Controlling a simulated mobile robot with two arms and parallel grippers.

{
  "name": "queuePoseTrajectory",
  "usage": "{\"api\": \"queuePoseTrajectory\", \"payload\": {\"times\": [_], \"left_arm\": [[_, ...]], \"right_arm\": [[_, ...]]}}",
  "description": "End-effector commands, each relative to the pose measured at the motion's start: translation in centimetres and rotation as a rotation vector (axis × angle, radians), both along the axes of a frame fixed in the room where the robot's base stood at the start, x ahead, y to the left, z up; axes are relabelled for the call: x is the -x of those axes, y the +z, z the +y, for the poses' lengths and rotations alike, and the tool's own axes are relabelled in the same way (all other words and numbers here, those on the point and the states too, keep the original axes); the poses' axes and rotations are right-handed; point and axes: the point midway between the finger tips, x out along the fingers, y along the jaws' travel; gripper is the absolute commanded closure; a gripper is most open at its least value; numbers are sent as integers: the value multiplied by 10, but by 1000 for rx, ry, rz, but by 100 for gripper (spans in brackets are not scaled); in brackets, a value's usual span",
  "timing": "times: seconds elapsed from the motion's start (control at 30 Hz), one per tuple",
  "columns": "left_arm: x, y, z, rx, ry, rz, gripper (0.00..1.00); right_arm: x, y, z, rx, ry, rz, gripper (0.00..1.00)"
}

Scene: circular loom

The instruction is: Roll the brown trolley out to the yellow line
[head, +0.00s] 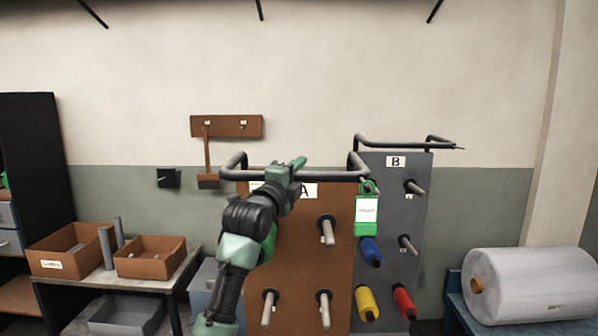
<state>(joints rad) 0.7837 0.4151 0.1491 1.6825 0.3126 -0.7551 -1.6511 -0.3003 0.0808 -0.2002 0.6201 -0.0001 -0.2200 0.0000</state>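The brown trolley (285,228) stands upright in the middle, with an "A" label near its top, bare pegs on its face and a grey tubular handle (335,177) along its top. My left gripper (296,170) is at this handle, left of its middle, and overlaps the bar. My wrist and the gripper body hide the contact, so I cannot tell whether the fingers are closed around the bar. My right gripper is not in view. The yellow line and the floor are not in view.
A grey trolley (395,190) marked "B" stands close on the right, with a green tagged item (367,212) and coloured spools on it. A table (185,270) with brown boxes is at left. A blue stand (455,300) with a large white roll (530,285) is at right.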

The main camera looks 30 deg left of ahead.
Motion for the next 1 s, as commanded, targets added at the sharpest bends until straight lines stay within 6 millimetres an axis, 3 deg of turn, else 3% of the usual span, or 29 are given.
{"api": "queuePoseTrajectory", "payload": {"times": [0.07,1.0], "left_arm": [[0,-2,0,1,0,6,100],[-2,-8,-1,3,-2,17,100]], "right_arm": [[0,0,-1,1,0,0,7],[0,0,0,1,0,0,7]]}}
